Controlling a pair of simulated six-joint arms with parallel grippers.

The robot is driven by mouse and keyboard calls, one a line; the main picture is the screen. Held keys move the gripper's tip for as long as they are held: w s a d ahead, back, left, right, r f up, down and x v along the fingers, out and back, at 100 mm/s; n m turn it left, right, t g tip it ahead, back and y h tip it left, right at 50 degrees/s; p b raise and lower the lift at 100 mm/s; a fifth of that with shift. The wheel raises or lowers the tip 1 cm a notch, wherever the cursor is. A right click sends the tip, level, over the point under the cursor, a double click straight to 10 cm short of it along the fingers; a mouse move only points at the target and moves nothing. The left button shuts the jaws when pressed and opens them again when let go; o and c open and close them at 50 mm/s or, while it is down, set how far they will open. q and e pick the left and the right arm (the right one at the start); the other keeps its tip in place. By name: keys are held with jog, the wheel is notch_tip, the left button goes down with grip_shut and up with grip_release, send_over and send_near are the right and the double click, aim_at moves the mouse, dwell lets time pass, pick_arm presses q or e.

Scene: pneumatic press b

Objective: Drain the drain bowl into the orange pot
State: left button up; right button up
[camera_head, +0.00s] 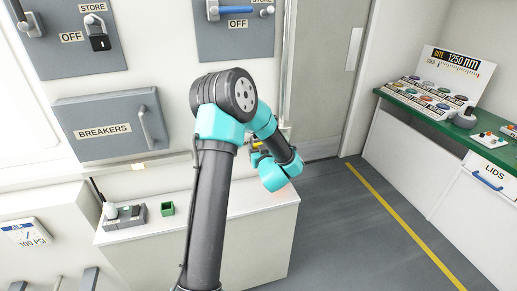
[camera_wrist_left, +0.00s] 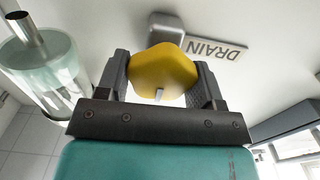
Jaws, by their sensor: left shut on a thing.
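In the left wrist view, my left gripper (camera_wrist_left: 162,76) is shut on a yellow knob (camera_wrist_left: 164,66). One finger is on each side of it. The knob sits in front of a grey fitting beside a plate reading DRAIN (camera_wrist_left: 215,50). To the left is a clear greenish bowl (camera_wrist_left: 42,72) with a metal pipe at one end; it looks like the drain bowl. It is apart from the gripper. In the head view, my left arm hides most of the gripper and the bowl. I cannot make out the orange pot in either view. My right gripper is not in view.
A white cabinet top (camera_head: 262,196) lies below the arm, with a small green box (camera_head: 167,209) and a grey device (camera_head: 124,218) at its left. Grey panels, including BREAKERS (camera_head: 112,127), stand on the wall. A green-topped counter (camera_head: 425,118) is at right.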

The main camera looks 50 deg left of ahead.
pick_arm(q)
jog(key=shift+c, duration=1.4)
jog(key=shift+n, duration=0.4)
jog(key=n, duration=0.5)
jog(key=shift+s+a+f, duration=0.1)
jog(key=shift+s, duration=0.05)
jog(key=n, duration=0.6)
jog(key=shift+s+f, duration=0.15)
jog(key=o, duration=0.9)
